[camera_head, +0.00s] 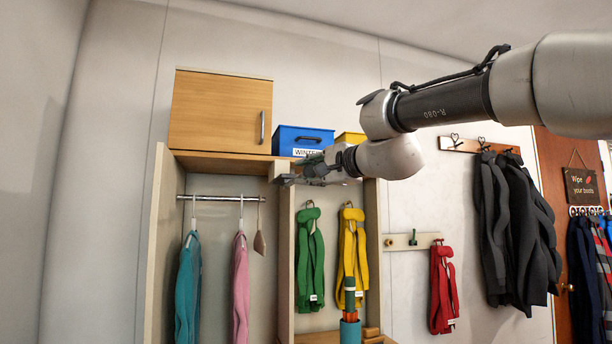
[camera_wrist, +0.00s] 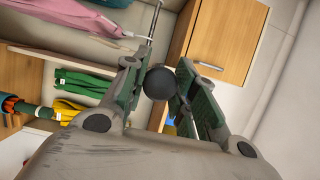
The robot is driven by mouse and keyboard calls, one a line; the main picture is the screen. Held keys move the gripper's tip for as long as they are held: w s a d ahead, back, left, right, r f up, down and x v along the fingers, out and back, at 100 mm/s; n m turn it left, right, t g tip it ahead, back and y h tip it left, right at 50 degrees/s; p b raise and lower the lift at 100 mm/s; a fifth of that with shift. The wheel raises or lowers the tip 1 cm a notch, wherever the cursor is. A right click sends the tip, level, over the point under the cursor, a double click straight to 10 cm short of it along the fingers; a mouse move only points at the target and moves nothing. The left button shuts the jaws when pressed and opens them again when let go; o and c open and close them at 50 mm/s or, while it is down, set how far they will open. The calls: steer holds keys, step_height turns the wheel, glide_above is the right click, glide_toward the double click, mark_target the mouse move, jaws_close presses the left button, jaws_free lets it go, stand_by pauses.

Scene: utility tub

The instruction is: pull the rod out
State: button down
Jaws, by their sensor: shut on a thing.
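The metal rod (camera_head: 215,197) runs across the upper part of the open left wardrobe bay. A teal garment (camera_head: 188,290) and a pink garment (camera_head: 240,288) hang from it on hangers. My gripper (camera_head: 288,180) is at the upper right of that bay, by the divider. In the wrist view a dark round knob (camera_wrist: 160,83) sits between my two finger pads, and my gripper is shut on it. The metal rod (camera_wrist: 152,25) shows beyond the knob, roughly in line with it. Where knob and rod join is hidden.
A wooden cupboard (camera_head: 220,112) with a handle and a blue box (camera_head: 302,140) stand just above my gripper. Green (camera_head: 310,255) and yellow (camera_head: 353,250) garments hang in the right bay.

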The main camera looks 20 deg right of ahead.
steer(key=shift+s, duration=0.2)
steer(key=c, duration=1.1)
jaws_free()
steer(key=v, duration=1.2)
steer(key=shift+a, duration=0.1)
